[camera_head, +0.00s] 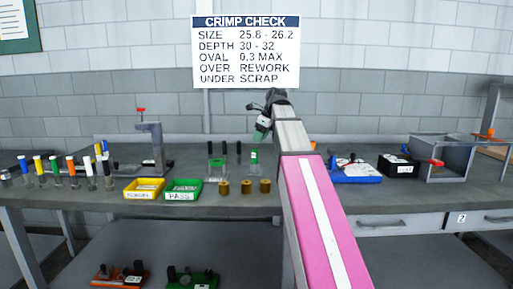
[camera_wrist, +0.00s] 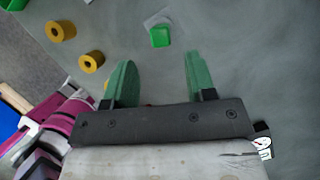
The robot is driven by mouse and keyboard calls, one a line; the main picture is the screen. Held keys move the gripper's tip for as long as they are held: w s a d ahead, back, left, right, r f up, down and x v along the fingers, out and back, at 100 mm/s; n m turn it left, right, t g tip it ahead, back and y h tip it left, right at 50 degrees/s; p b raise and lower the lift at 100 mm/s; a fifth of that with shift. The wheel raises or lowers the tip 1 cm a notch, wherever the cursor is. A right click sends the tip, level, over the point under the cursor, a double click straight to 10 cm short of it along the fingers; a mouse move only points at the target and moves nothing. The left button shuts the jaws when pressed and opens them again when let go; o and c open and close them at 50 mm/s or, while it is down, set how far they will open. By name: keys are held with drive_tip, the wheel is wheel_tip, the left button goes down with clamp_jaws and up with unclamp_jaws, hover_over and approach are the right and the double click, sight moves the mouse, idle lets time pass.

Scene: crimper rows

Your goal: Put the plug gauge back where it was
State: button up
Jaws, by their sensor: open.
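My gripper (camera_wrist: 161,82) shows its two green fingers spread apart in the wrist view, with nothing between them. In the head view my gripper (camera_head: 262,137) is above the bench, partly hidden by my arm. A green piece (camera_wrist: 160,37) stands beyond the fingertips beside a pale plate; the head view shows a green piece with a white label (camera_head: 254,157) below the gripper. Dark upright pieces (camera_head: 224,147) stand to its left. Several handles with coloured tops (camera_head: 72,166) stand at the far left. I cannot tell for sure which piece is the plug gauge.
Brass rings (camera_head: 247,187) stand near the front edge. A yellow bin (camera_head: 144,196) and a green bin (camera_head: 183,196) sit left of them. A press (camera_head: 152,145) stands behind. A blue tray (camera_head: 357,179), black box (camera_head: 397,168) and grey frame (camera_head: 446,179) are at right.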

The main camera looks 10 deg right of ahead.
drive_tip(key=shift+v, duration=1.55)
idle(1.0)
